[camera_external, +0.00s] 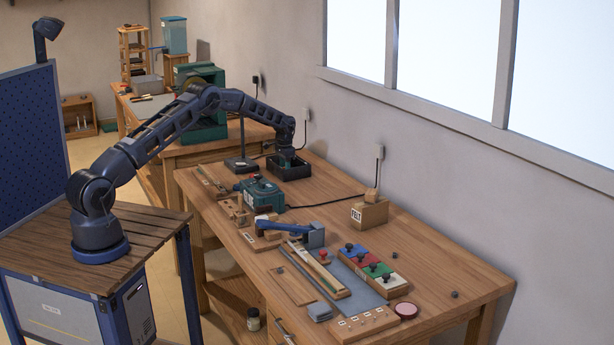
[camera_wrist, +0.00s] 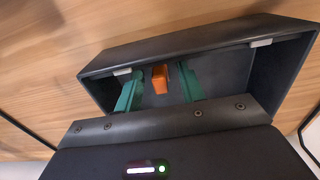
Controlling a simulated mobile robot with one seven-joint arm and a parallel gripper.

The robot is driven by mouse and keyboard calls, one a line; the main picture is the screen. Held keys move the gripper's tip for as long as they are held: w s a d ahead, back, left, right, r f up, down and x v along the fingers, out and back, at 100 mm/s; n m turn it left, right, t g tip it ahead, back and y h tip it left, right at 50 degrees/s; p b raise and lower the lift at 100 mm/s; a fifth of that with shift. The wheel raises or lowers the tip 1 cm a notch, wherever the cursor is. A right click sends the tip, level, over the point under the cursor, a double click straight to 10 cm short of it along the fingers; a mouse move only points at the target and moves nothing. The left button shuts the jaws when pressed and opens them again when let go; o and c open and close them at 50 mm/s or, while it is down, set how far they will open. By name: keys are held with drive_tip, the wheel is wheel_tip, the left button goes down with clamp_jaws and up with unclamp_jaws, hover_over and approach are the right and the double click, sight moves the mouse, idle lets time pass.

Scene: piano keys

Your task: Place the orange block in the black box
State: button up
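The black box (camera_external: 303,170) stands near the back edge of the long wooden bench. In the wrist view the box (camera_wrist: 190,43) fills the middle, seen from above. The orange block (camera_wrist: 160,78) is inside the box, against or close to its far wall. My gripper (camera_wrist: 160,90) reaches down into the box with its two green fingers apart, one on each side of the block. Gaps show between the block and both fingers. In the external view my gripper (camera_external: 287,157) is over the box, and the block is hidden there.
A teal machine (camera_external: 262,194) stands just in front of the box. A lamp stand (camera_external: 241,164) is close on its left. A wooden felt block (camera_external: 369,214) and colored panels (camera_external: 370,265) lie farther right.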

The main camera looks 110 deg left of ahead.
drive_tip(key=shift+r, duration=0.1)
wheel_tip(320, 180, up, 12)
idle(0.6)
drive_tip(key=shift+r, duration=0.1)
